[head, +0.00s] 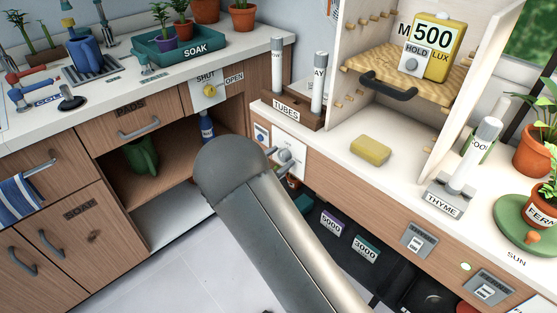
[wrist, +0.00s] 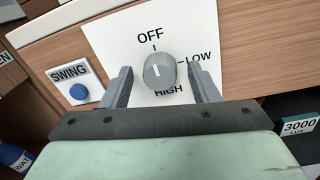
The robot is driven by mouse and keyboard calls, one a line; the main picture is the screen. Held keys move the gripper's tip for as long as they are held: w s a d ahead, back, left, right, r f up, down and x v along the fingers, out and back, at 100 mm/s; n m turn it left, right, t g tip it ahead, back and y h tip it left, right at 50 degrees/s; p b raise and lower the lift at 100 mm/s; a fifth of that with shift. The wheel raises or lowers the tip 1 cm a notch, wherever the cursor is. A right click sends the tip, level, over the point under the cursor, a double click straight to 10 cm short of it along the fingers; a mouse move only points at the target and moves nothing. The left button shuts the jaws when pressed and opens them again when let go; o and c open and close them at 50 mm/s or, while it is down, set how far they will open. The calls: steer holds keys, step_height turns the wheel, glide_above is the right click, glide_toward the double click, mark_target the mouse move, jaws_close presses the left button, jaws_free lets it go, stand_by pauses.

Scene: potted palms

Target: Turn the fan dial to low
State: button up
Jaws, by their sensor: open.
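The fan dial (wrist: 160,70) is a round grey knob on a white plate (wrist: 108,38) marked OFF at the top, LOW at the right and HIGH below. A short white mark shows on the knob's face, pointing up roughly toward OFF. My gripper (wrist: 160,76) is open, with one grey finger on each side of the knob. Gaps show between the fingers and the knob in the wrist view. In the head view my arm hides part of the area, and the white plate (head: 293,143) shows beyond its end.
A SWING plate with a blue button (wrist: 79,91) is just left of the dial. Counter items above include the TUBES rack (head: 287,112), a yellow sponge (head: 370,150) and the THYME stand (head: 446,199). Lux boxes (head: 331,224) sit below.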

steer(key=c, duration=1)
steer(key=shift+f+m+b, duration=0.1)
steer(key=shift+m+b, duration=0.2)
steer(key=shift+b, duration=0.05)
steer(key=m+b, duration=0.3)
steer(key=shift+f+b, duration=0.2)
steer(key=shift+b, duration=0.15)
steer(key=m+b, duration=0.6)
steer(key=shift+f+h, duration=0.15)
steer(key=shift+h, duration=0.15)
steer(key=m+b, duration=0.6)
steer(key=b, duration=0.2)
steer(key=m+b, duration=0.2)
steer(key=shift+m+h+b, duration=0.3)
steer(key=shift+b, duration=0.05)
steer(key=shift+r, duration=0.2)
